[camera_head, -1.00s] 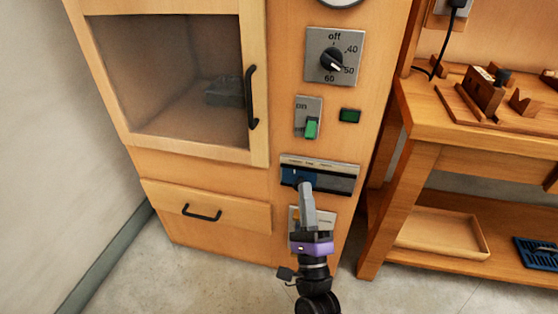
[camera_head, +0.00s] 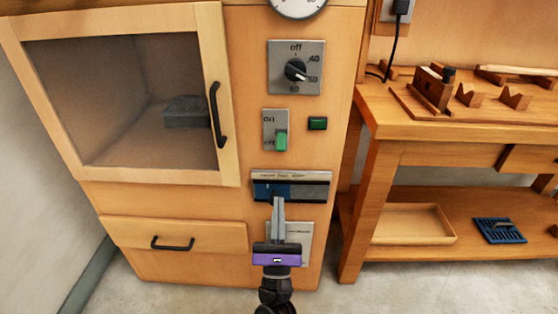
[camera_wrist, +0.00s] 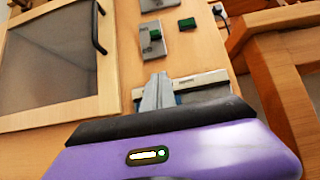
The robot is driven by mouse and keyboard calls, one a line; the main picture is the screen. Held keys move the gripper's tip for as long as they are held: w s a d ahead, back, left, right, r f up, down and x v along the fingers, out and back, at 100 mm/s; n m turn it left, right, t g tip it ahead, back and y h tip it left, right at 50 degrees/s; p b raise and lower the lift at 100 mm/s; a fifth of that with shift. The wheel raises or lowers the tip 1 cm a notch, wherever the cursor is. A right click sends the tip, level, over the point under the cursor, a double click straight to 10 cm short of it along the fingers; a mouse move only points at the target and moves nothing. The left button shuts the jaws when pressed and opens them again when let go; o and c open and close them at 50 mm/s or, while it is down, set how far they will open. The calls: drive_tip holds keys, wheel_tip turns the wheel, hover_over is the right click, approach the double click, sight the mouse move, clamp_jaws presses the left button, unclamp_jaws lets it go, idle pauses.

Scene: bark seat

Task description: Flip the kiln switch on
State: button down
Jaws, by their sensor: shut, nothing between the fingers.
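The kiln switch is a grey plate (camera_head: 268,119) marked on at the top and off at the bottom, on the wooden kiln front. Its green lever (camera_head: 281,141) sits low, beside the off mark. In the wrist view the lever (camera_wrist: 155,34) shows above the fingers. My gripper (camera_head: 277,202) is shut and empty, pointing up at the kiln front. Its tips are below the switch, in front of the blue part of a dark slider panel (camera_head: 312,190). I cannot tell whether they touch it.
A dial (camera_head: 295,68) and a green indicator (camera_head: 318,123) are near the switch. The kiln door (camera_head: 232,110) has a black handle and is shut. Another grey plate (camera_head: 303,240) is partly hidden behind my gripper. A workbench (camera_head: 430,125) stands at the right.

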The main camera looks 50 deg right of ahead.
sight(281, 142)
drive_tip(key=x, duration=0.9)
drive_tip(key=shift+d+r, duration=0.1)
drive_tip(key=shift+r, duration=0.1)
drive_tip(key=r, duration=0.3)
drive_tip(key=shift+s+a, duration=0.2)
drive_tip(key=shift+a, duration=0.15)
drive_tip(key=shift+s+a+r, duration=0.2)
drive_tip(key=shift+a+r, duration=0.05)
drive_tip(key=shift+r, duration=0.2)
drive_tip(key=shift+r+p, duration=0.15)
drive_tip(key=shift+p, duration=0.5)
